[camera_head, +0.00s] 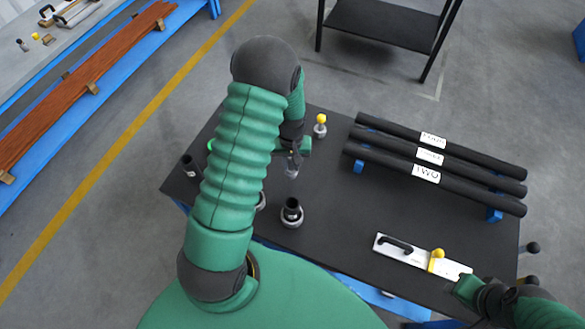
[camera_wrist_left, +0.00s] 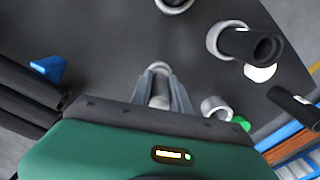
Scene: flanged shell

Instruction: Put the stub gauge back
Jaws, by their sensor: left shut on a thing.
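My left gripper (camera_head: 292,168) is shut on a small pale grey piece, which I take for the stub gauge (camera_wrist_left: 160,102). It shows between the fingers in the left wrist view; the fingers hide much of it. The gripper is above the black table, beyond a dark cylinder (camera_head: 291,208) that stands in a metal ring. A yellow-knobbed piece (camera_head: 320,120) stands on a pale ring just past the gripper. My right gripper (camera_head: 468,289) is at the lower right, beside a white plate; its fingers cannot be made out.
Three labelled black tubes (camera_head: 440,157) lie on blue supports at the right. The white plate (camera_head: 415,256) carries a black handle and yellow knob. Another dark cylinder (camera_head: 190,165) stands near the table's left edge. In the left wrist view, a ringed cylinder (camera_wrist_left: 245,42) stands nearby. The table's middle is clear.

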